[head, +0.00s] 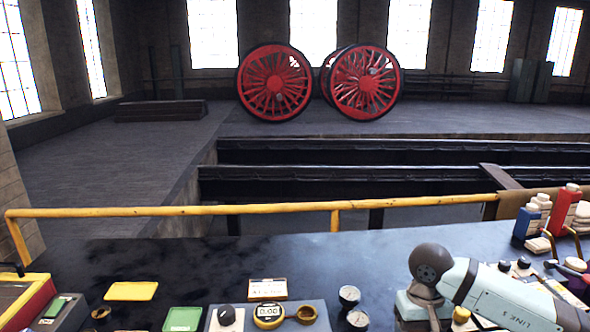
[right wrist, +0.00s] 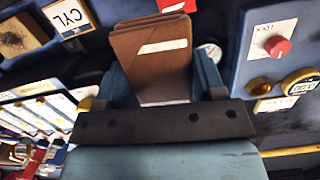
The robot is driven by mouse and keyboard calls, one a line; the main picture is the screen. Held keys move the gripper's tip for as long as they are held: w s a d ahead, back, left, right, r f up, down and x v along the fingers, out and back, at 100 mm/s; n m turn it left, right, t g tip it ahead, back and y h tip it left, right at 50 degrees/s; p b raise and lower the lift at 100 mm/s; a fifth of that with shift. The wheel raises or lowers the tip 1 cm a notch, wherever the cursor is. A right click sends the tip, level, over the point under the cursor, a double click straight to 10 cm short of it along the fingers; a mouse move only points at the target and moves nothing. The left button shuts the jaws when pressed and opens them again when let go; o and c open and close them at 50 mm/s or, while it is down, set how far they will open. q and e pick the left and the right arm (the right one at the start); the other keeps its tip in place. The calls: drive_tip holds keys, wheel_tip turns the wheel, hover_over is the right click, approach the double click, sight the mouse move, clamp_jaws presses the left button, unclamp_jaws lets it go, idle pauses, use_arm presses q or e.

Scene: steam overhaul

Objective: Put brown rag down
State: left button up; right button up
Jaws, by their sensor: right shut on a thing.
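The brown rag (right wrist: 152,60) is in the right wrist view, a folded brown piece with a white label strip. My right gripper (right wrist: 162,80) has its blue fingers shut on both sides of it. The rag points away from the wrist over a dark surface; I cannot tell whether it touches anything below. In the head view only my right arm shows at the lower right, and the rag is not visible there. My left gripper is in neither view.
The dark workbench (head: 240,248) has free room along its back. A yellow pad (head: 130,291), green pad (head: 183,319) and dial gauge (head: 268,316) lie in front. Red and blue containers stand right. A yellow rail (head: 260,208) runs behind. A red-knob panel (right wrist: 275,45) is beside the gripper.

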use_arm(q)
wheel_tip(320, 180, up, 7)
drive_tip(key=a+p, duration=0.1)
drive_tip(key=p, duration=0.7)
use_arm(e)
drive_tip(key=s+r, duration=0.6)
drive_tip(key=r, duration=0.2)
drive_tip(key=w+d+f+m+t+y+b, duration=0.2)
drive_tip(key=d+m+b, duration=0.5)
drive_tip(key=m+b, duration=1.05)
drive_tip(key=shift+g+h, duration=0.3)
drive_tip(key=shift+g, duration=0.1)
wheel_tip(320, 180, down, 16)
drive_tip(key=shift+w+r+b, duration=0.15)
drive_tip(key=shift+r+b, duration=0.1)
drive_tip(key=shift+b, duration=0.1)
wheel_tip(320, 180, down, 4)
drive_tip(key=shift+r, duration=0.1)
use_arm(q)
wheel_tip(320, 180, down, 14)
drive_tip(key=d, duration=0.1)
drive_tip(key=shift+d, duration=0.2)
use_arm(e)
drive_tip(key=shift+f+n, duration=0.25)
drive_tip(key=shift+f, duration=0.15)
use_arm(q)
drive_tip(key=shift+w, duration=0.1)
